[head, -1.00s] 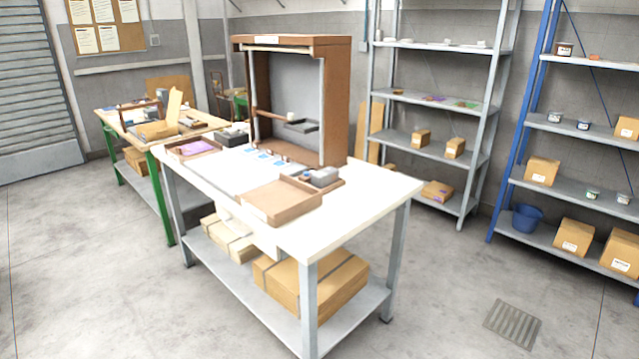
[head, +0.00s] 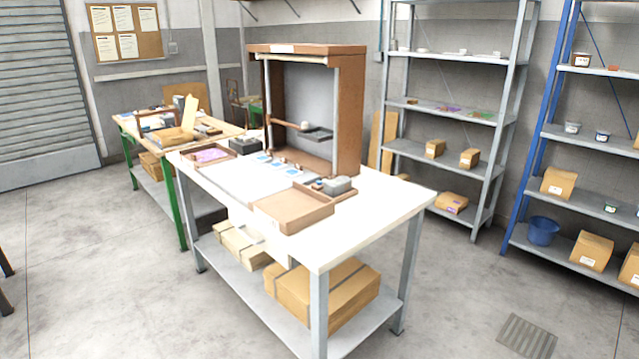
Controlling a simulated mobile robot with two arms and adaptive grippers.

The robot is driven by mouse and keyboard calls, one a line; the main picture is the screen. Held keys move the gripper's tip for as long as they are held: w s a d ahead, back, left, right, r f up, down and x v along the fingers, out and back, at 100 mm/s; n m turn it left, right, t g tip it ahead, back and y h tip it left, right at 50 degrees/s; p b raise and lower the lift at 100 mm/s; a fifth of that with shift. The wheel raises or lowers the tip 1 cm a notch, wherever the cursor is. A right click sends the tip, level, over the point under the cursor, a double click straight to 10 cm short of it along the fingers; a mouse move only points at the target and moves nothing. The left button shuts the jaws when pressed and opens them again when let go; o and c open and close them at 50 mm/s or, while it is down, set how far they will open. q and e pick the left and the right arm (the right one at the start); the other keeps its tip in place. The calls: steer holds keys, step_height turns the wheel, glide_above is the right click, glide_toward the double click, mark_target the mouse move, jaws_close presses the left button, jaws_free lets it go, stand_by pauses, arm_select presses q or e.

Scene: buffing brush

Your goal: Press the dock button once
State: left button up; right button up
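A white-topped workbench (head: 385,205) stands in the middle of the head view. On it is a tall brown open-fronted cabinet (head: 347,115) with a dark shelf piece (head: 317,134) and a small pale knob (head: 304,125) inside. A small grey box-like device (head: 337,185) sits at the right, behind a shallow brown tray (head: 293,209). It may be the dock, but I cannot make out a button on it. Several small items lie in a row in front of the cabinet, too small to tell apart. Neither of my grippers shows.
A green-legged bench (head: 182,205) with boxes stands behind at the left. Grey shelving (head: 480,143) and blue shelving (head: 545,130) line the right. The floor in front is clear, with a drain grate (head: 527,335) at the right.

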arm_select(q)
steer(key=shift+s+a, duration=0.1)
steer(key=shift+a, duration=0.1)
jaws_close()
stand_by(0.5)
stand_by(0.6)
